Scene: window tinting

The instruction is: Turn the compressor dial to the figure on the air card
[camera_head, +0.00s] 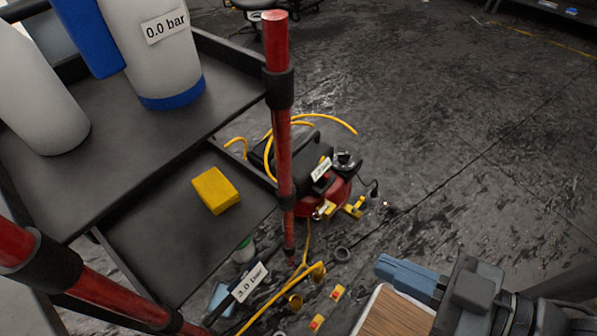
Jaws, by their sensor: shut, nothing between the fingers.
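The compressor (332,193), red and black, stands on the floor behind the cart's red post, which hides part of it. A black round knob (347,162) on its top right looks like the dial; its setting cannot be read. A small white label (321,169) beside it is too small to read surely. A white card reading "3.0 bar" (249,282) is at the cart's lower front.
The dark cart (110,150) with red posts fills the left; a yellow block (216,190) lies on its lower shelf. A yellow hose (307,243) runs along the floor past small yellow-and-red pieces (337,293). A wooden-looking panel (393,315) is beside my gripper. Floor at right is clear.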

